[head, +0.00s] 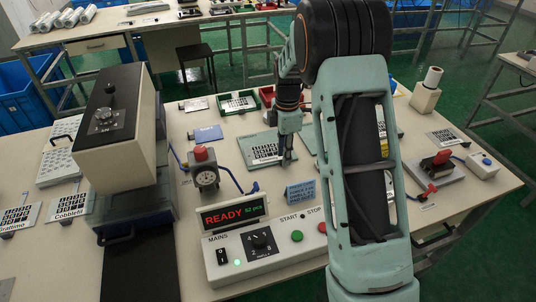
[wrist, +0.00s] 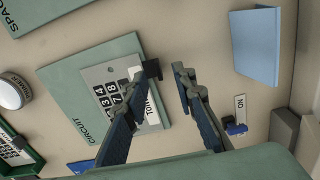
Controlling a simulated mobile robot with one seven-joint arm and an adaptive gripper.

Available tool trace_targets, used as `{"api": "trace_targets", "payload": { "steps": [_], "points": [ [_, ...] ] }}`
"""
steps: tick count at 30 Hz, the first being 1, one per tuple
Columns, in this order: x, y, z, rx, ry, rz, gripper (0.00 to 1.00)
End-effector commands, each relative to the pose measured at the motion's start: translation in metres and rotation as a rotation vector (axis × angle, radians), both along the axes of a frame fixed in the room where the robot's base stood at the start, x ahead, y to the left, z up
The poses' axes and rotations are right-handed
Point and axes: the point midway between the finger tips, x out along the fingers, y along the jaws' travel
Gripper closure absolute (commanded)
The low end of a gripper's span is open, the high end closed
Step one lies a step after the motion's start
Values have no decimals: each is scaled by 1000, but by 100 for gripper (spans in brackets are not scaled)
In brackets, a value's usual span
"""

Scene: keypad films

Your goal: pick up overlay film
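A pale overlay film (wrist: 92,72) with a printed keypad of dark number squares lies on a green board marked CIRCUIT (wrist: 62,85) in the wrist view. In the head view the film (head: 264,147) lies on the same board (head: 246,156), left of my arm. My gripper (wrist: 167,70) is open, its two dark fingers apart with nothing between them. The left finger overlaps the film's right part in the wrist view and hides some of it; I cannot tell whether it touches. In the head view my gripper (head: 287,160) is over the board's right side.
A blue folded card (wrist: 256,45) stands right of my gripper in the wrist view. In the head view, a gauge (head: 206,176) and a control box with a READY display (head: 236,214) stand nearer. A tall press-like machine (head: 112,130) is at left. Green and red trays lie behind.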

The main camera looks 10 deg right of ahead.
Motion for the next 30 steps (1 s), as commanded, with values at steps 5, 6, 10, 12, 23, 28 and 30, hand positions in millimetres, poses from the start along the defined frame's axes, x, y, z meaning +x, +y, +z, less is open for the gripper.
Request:
{"api": "trace_targets", "payload": {
  "steps": [5, 6, 10, 12, 23, 28, 30],
  "points": [
    [0, 0, -17, 0, 0, 1, 75],
    [1, 0, -17, 0, -1, 1, 75],
    [1, 0, -17, 0, -2, 0, 75],
    [1, 0, -17, 0, -2, 0, 76],
    [1, 0, -17, 0, -2, 0, 100],
    [1, 0, -17, 0, -2, 0, 100],
    [1, 0, -16, 0, -2, 0, 100]
  ]
}}
